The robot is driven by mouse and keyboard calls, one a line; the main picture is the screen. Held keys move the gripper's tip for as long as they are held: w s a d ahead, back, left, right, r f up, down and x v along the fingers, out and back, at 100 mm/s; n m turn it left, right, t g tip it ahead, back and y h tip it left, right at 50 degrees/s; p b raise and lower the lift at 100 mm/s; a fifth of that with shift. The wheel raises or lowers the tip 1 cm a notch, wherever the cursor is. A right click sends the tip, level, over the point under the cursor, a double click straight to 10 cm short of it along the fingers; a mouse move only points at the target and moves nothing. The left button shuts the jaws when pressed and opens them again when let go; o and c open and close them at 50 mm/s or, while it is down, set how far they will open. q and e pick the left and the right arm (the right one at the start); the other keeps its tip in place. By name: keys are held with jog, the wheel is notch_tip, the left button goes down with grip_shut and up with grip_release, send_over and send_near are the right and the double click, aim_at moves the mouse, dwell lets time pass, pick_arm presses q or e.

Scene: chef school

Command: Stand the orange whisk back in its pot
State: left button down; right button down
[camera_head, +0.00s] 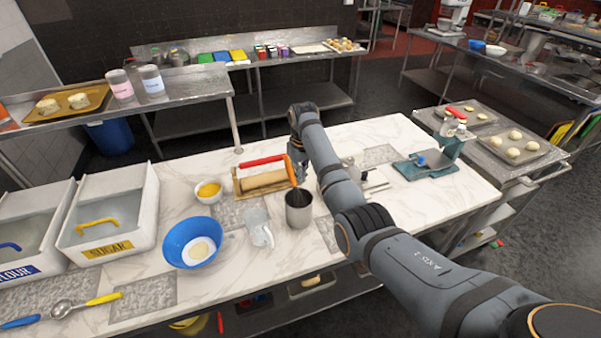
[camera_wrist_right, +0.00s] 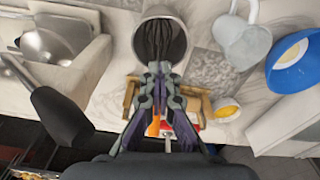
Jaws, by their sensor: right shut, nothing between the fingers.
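The grey metal pot (camera_head: 299,212) stands on the marble worktop right of the glass jug. The whisk's orange handle (camera_head: 291,171) rises from the pot, tilted a little left. Its dark wire head is inside the pot, and the wires (camera_wrist_right: 157,38) also show in the right wrist view. My right gripper (camera_head: 299,162) is beside the handle, above the pot. In the right wrist view its fingers (camera_wrist_right: 160,72) are shut and empty, and they hide part of the whisk. My left gripper is out of view.
A rolling pin on a wooden stand (camera_head: 238,189) is behind the pot. A glass jug (camera_head: 259,228), a blue bowl (camera_head: 193,243) and a small yellow-filled bowl (camera_head: 208,191) are to the left. A teal scale (camera_head: 411,170) stands right, past my arm.

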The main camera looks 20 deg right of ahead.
jog(key=c, duration=1.6)
grip_release()
notch_tip(320, 180, up, 7)
jog(key=shift+s+r, duration=0.2)
jog(key=shift+s, duration=0.05)
